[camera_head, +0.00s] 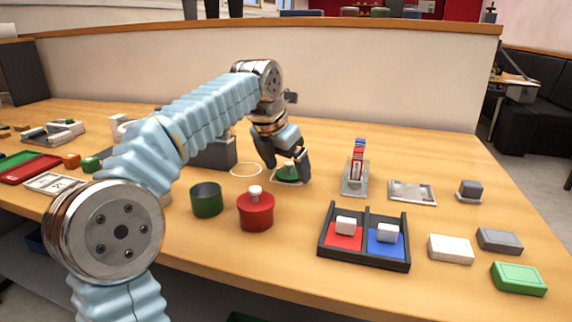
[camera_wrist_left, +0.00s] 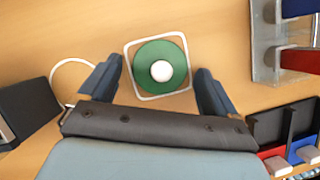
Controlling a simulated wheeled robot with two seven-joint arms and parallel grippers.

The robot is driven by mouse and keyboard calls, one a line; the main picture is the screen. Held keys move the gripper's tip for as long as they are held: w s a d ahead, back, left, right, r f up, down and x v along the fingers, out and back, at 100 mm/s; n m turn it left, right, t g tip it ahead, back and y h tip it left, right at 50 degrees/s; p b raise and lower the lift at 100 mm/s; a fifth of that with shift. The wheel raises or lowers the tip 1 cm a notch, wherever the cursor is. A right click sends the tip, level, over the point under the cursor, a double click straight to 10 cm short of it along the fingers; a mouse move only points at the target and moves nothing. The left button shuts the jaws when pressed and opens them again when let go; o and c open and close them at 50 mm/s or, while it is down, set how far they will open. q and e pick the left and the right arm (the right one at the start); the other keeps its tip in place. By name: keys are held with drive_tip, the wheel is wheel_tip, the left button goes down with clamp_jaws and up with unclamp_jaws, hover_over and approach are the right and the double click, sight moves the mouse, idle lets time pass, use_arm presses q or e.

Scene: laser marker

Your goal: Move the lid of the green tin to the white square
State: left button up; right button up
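The green lid (camera_wrist_left: 143,79) with a white round knob lies flat inside the outline of the white square (camera_wrist_left: 165,96), seen in the left wrist view. My left gripper (camera_wrist_left: 159,66) is open, with one finger on each side of the lid and visible gaps between. In the head view, the lid (camera_head: 286,174) is partly hidden by my left gripper (camera_head: 286,167). The green tin (camera_head: 207,201) stands open, without a lid, nearer the table's front. My right gripper is not in view.
A red tin (camera_head: 256,212) with its lid on stands beside the green tin. A white circle outline (camera_head: 246,169) lies left of the square. A black divided tray (camera_head: 364,262) and a grey holder with upright red and blue pieces (camera_head: 355,180) stand to the right.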

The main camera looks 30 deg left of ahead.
use_arm(q)
drive_tip(key=shift+r, duration=0.3)
drive_tip(key=p+v, duration=0.2)
drive_tip(key=v, duration=0.9)
drive_tip(key=shift+r, duration=0.35)
drive_tip(key=shift+s, duration=0.2)
